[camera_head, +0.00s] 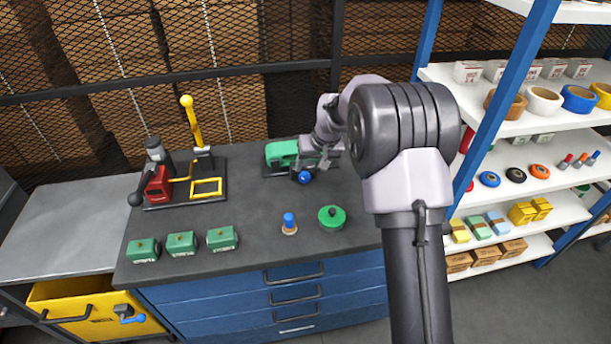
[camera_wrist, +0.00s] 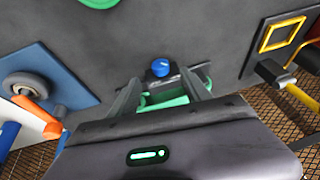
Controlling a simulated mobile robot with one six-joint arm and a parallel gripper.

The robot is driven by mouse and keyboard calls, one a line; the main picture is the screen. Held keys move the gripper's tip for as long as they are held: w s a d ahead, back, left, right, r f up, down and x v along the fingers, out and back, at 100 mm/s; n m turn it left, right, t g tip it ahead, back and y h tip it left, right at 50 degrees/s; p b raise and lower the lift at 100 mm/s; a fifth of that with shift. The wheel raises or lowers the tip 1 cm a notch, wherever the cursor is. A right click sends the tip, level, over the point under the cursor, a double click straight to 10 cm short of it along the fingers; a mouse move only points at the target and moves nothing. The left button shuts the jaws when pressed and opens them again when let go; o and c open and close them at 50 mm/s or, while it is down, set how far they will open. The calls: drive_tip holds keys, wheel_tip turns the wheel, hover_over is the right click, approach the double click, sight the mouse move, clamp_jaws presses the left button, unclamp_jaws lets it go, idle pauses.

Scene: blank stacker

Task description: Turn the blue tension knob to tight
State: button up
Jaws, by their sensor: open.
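The blue tension knob (camera_head: 305,177) sits on the front of a green machine (camera_head: 282,153) on the bench. In the wrist view the knob (camera_wrist: 160,68) shows between the tips of my two fingers, with part of the green body (camera_wrist: 165,101) behind it. My gripper (camera_wrist: 160,76) is open, one finger on each side of the knob, with dark gaps showing. Whether the tips have reached around the knob or stop short of it, I cannot tell. In the head view my gripper (camera_head: 308,165) and forearm hide the machine's right side. The knob's markings are too small to read.
A green round lid (camera_head: 332,217) and a blue-topped peg (camera_head: 289,224) stand near the bench's front edge. Several green boxes (camera_head: 181,243) line the left front. A red press (camera_head: 157,185) with a yellow lever stands behind them. A stocked shelf (camera_head: 515,215) is right.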

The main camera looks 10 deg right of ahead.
sight(306, 177)
drive_tip(key=b+x, duration=0.1)
drive_tip(key=x, duration=0.7)
drive_tip(key=shift+w+a+f+b, duration=0.1)
drive_tip(key=shift+w+f+b, duration=0.05)
drive_tip(key=shift+f+b, duration=0.2)
drive_tip(key=shift+c, duration=0.3)
clamp_jaws()
drive_tip(key=shift+d+f+y+b, duration=0.25)
drive_tip(key=shift+y+b, duration=0.25)
drive_tip(key=shift+b, duration=0.45)
drive_tip(key=shift+a+r, duration=0.1)
drive_tip(key=shift+r, duration=0.15)
drive_tip(key=shift+o, duration=0.3)
unclamp_jaws()
drive_tip(key=p+v, duration=0.4)
drive_tip(key=v, duration=1.3)
drive_tip(key=shift+d+r, duration=0.15)
drive_tip(key=shift+d, duration=0.25)
drive_tip(key=shift+c, duration=0.2)
